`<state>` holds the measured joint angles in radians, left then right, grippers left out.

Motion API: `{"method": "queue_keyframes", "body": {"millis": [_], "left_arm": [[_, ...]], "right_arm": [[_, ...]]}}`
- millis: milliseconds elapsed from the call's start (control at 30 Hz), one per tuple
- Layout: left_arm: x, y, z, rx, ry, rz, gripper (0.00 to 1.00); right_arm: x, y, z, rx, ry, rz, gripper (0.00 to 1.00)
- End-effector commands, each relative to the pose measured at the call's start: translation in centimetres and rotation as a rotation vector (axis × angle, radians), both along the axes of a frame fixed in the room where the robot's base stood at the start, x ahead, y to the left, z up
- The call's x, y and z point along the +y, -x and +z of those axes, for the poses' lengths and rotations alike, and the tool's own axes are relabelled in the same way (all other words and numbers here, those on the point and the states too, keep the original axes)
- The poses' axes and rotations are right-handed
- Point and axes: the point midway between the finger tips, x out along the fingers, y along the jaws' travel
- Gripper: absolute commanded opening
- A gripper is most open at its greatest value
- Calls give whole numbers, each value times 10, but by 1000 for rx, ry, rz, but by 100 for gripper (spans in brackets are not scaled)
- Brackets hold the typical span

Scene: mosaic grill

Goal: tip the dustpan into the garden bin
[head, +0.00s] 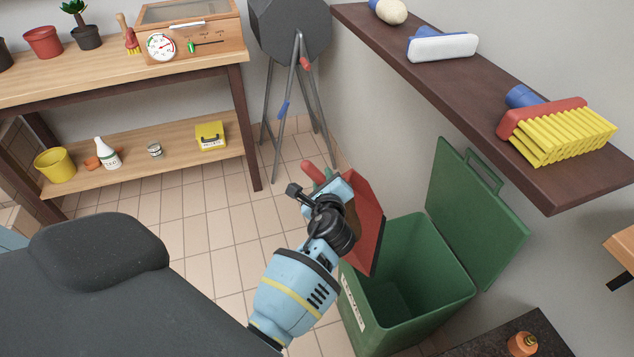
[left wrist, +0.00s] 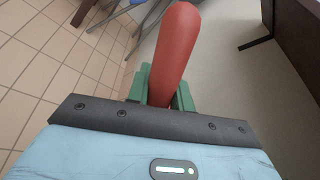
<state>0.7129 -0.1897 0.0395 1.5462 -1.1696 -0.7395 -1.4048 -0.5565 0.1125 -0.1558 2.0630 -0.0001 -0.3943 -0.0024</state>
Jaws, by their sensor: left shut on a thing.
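The red dustpan (head: 368,225) is tilted steeply beside and partly over the left rim of the green garden bin (head: 450,318). Its pan is partly hidden behind my left wrist, and I cannot tell what it holds. My left gripper (head: 326,177) is shut on the dustpan's red handle. The handle (left wrist: 175,50) stands up between the green fingers (left wrist: 163,92) in the left wrist view. The bin is open, with its lid (head: 475,215) swung back to the right; the visible inside looks dark and empty. My right gripper is not in view.
A dark shelf (head: 465,85) with brushes runs along the wall above the bin. A dark counter (head: 490,340) with an orange bottle is at the lower right. A wooden workbench (head: 110,75) and a grey tripod-legged drum (head: 290,30) stand behind. Tiled floor is clear left of the bin.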

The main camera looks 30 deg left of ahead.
Motion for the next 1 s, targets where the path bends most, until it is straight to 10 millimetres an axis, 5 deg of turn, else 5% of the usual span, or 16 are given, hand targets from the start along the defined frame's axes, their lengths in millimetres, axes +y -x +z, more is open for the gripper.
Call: {"method": "queue_keyframes", "body": {"millis": [1000], "left_arm": [[-71, -21, 47, 93, -333, 0, 0]], "right_arm": [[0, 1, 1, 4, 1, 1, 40]]}}
